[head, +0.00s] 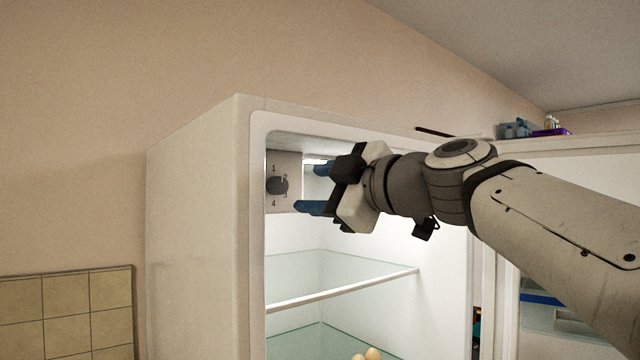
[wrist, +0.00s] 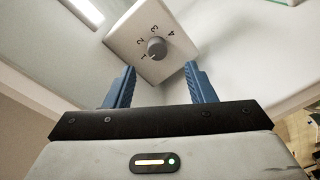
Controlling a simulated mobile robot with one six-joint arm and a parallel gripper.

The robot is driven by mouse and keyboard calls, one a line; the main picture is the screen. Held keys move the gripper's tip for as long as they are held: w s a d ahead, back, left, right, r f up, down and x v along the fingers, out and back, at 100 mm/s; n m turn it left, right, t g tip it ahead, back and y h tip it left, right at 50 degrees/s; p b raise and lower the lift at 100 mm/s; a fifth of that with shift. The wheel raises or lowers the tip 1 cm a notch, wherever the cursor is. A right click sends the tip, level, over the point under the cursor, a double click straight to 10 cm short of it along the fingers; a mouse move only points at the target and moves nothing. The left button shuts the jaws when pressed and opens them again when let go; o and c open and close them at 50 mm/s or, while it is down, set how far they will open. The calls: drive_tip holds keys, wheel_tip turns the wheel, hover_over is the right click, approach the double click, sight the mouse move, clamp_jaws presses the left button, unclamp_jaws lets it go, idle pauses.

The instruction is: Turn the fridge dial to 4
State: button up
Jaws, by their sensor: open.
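The fridge dial (head: 277,186) is a dark grey round knob on a light panel with the numbers 1 to 4, high on the left inner wall of the fridge. In the wrist view the dial (wrist: 157,48) sits ahead, between the lines of the fingers, and its pointer seems to be near 1, though it is small. My gripper (head: 310,187) is open, with blue fingers just right of the dial in the head view. In the wrist view my gripper (wrist: 159,69) is empty, its fingertips apart from the knob.
The fridge (head: 200,200) stands open. A glass shelf (head: 340,288) lies below my gripper, and eggs (head: 368,354) sit lower down. The open door (head: 590,165) is on the right, behind my arm. Small items (head: 530,128) stand at the back right. The space between shelf and gripper is clear.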

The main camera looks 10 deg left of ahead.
sight(282, 186)
drive_tip(key=p+x, duration=0.1)
drive_tip(key=x, duration=0.1)
drive_tip(key=p+x, duration=0.1)
drive_tip(key=x, duration=0.1)
drive_tip(key=p+x, duration=0.1)
drive_tip(key=x, duration=0.2)
drive_tip(key=shift+s+r, duration=0.1)
drive_tip(key=shift+r, duration=0.3)
drive_tip(key=shift+w+a+f+p, duration=0.1)
drive_tip(key=shift+w+a+p, duration=0.2)
drive_tip(key=shift+a+p, duration=0.1)
drive_tip(key=c, duration=0.9)
drive_tip(key=shift+d, duration=0.25)
drive_tip(key=shift+c, duration=0.4)
drive_tip(key=shift+a, duration=0.15)
drive_tip(key=shift+f+b, duration=0.1)
drive_tip(key=shift+b, duration=0.3)
